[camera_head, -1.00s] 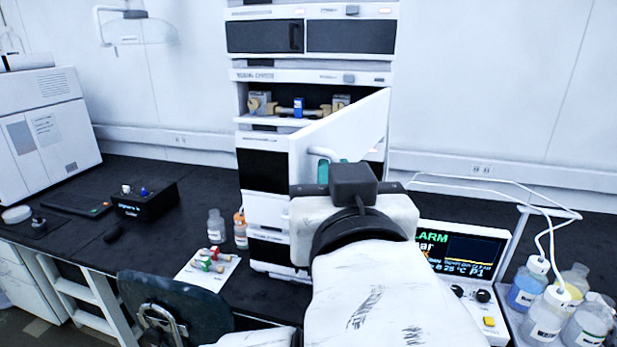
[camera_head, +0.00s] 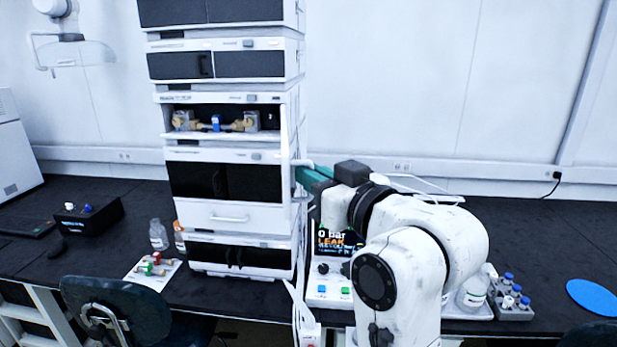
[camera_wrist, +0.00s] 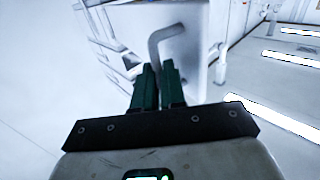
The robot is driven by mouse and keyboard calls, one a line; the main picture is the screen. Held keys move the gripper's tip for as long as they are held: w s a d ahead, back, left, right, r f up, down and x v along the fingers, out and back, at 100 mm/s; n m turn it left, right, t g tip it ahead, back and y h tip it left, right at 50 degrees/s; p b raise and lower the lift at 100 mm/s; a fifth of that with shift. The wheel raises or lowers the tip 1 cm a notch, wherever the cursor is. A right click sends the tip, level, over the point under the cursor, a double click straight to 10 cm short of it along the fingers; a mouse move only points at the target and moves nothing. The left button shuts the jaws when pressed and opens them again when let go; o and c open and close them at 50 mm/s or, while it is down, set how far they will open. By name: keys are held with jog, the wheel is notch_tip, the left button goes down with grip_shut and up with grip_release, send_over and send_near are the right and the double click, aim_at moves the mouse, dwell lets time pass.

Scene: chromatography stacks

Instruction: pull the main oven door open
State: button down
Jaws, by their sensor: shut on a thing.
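The main oven (camera_head: 226,122) is the open bay in the white instrument stack, with a blue part and brass-coloured fittings inside. Its white door (camera_head: 294,140) shows almost edge-on at the bay's right side and stands open. The pale door handle (camera_head: 303,163) sticks out to the right. My gripper (camera_head: 311,177) comes from the right, its green fingers at the handle. In the wrist view, the green fingers (camera_wrist: 158,86) are shut on the lower end of the bent grey handle (camera_wrist: 160,42), against the white door (camera_wrist: 191,62). The exact contact is partly hidden.
A control unit with a lit screen (camera_head: 333,243) stands right of the stack, partly behind my arm. Capped vials in a grey rack (camera_head: 512,300) and a blue disc (camera_head: 593,298) lie farther right. A dark chair (camera_head: 115,310) stands at the front left.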

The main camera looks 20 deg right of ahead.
jog(key=shift+w+d, duration=0.15)
jog(key=c, duration=1.2)
grip_release()
jog(key=shift+w+f, duration=0.1)
jog(key=shift+f, duration=0.1)
jog(key=b+v, duration=0.5)
jog(key=v, duration=0.3)
jog(key=shift+s, duration=0.2)
jog(key=shift+d+r+b, duration=0.1)
jog(key=shift+d+b, duration=0.05)
jog(key=shift+b, duration=0.3)
